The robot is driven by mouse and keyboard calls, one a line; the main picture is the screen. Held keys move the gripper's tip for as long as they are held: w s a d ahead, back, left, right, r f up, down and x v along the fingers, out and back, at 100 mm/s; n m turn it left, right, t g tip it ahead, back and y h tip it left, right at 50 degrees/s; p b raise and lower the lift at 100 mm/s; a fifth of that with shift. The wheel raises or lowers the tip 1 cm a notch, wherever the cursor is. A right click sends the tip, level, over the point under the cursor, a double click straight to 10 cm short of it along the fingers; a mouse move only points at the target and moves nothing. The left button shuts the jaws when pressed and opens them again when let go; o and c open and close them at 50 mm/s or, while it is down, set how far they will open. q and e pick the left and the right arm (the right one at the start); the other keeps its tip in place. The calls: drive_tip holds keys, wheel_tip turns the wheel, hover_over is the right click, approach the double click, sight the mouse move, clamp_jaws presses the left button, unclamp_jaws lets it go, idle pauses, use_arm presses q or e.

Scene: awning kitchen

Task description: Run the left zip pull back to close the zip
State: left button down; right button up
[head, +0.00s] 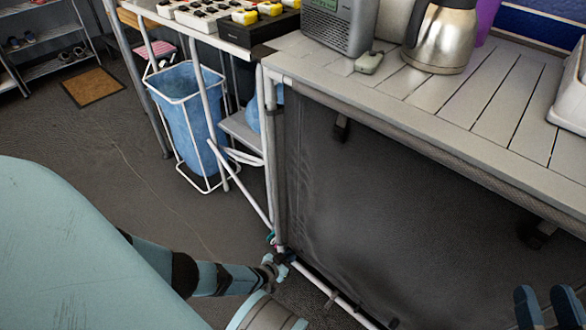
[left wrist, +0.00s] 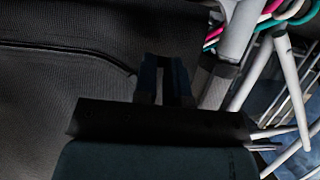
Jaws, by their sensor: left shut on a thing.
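A dark grey fabric panel (head: 420,215) hangs below the slatted counter. Its left edge runs down beside a pale frame post (head: 270,150). My left gripper (head: 283,260) is low at the panel's lower left corner, close to the foot of the post. In the left wrist view its two blue fingers (left wrist: 166,70) are close together against the fabric (left wrist: 60,95), where a dark curved seam (left wrist: 80,49) ends near them. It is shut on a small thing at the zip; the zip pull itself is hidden. My right gripper (head: 546,306) is at the bottom right, fingers apart and empty.
A blue bin bag in a white wire stand (head: 188,105) is left of the post. White tubes and coloured rings (left wrist: 270,22) are close to my left gripper. A steel jug (head: 440,38) and grey radio (head: 340,22) stand on the counter (head: 400,90).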

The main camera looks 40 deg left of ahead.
use_arm(q)
drive_tip(key=shift+s+f, duration=0.1)
drive_tip(key=shift+f, duration=0.05)
drive_tip(key=c, duration=1.2)
unclamp_jaws()
drive_tip(key=shift+f, duration=0.15)
use_arm(e)
drive_tip(key=shift+a+r, duration=0.1)
